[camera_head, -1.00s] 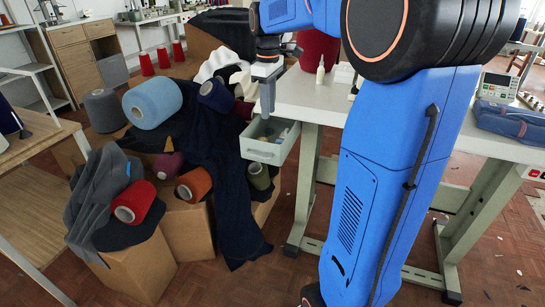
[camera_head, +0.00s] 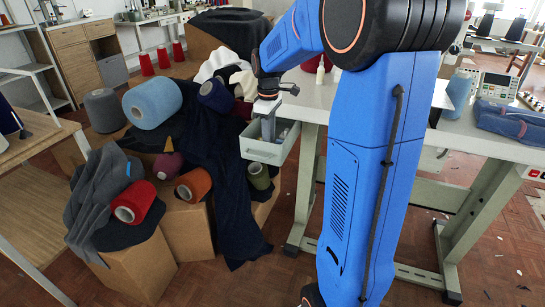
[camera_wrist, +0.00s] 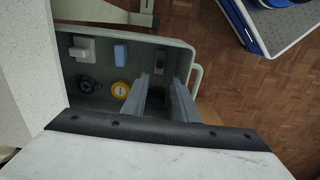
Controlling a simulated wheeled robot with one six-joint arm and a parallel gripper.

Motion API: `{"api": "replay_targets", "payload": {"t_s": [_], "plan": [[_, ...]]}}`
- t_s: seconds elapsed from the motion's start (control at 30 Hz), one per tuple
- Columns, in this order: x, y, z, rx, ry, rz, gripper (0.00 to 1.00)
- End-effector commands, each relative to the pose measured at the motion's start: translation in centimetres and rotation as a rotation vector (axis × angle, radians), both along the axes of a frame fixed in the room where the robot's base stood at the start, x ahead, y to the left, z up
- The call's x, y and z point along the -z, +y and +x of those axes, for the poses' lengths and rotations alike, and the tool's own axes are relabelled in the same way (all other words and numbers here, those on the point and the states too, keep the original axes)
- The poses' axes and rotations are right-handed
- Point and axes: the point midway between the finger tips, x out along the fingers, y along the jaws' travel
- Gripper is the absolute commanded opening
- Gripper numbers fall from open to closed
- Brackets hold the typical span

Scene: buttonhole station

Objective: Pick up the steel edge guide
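An open grey-green drawer (camera_head: 262,153) juts out under the white table; its inside shows in the wrist view (camera_wrist: 85,102). My gripper (camera_head: 268,130) points down into it. In the wrist view the two fingers of my gripper (camera_wrist: 163,88) are apart, with nothing seen between them. A small dark grey metallic piece (camera_wrist: 160,62) lies just beyond the fingertips, near the drawer's far right corner. It may be the steel edge guide; its shape is partly hidden by shadow and I cannot be sure.
The drawer also holds a white block (camera_wrist: 83,48), a blue block (camera_wrist: 121,54), a yellow round piece (camera_wrist: 121,89) and a black ringed piece (camera_wrist: 88,85). The drawer's handle (camera_wrist: 196,80) is on the right. Cloth and yarn cones (camera_head: 152,104) crowd the left.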

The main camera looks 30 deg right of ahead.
Motion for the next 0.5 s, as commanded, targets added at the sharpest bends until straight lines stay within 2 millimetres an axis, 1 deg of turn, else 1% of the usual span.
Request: {"api": "replay_targets", "payload": {"t_s": [0.17,0.4,0.5], "plan": [[1.0,-0.1,0.0,0.0,0.001,0.0,0.27],[4.2,-0.3,-0.1,0.0,0.003,0.0,0.27],[5.1,-0.3,-0.1,0.0,0.0,0.0,0.27]]}}
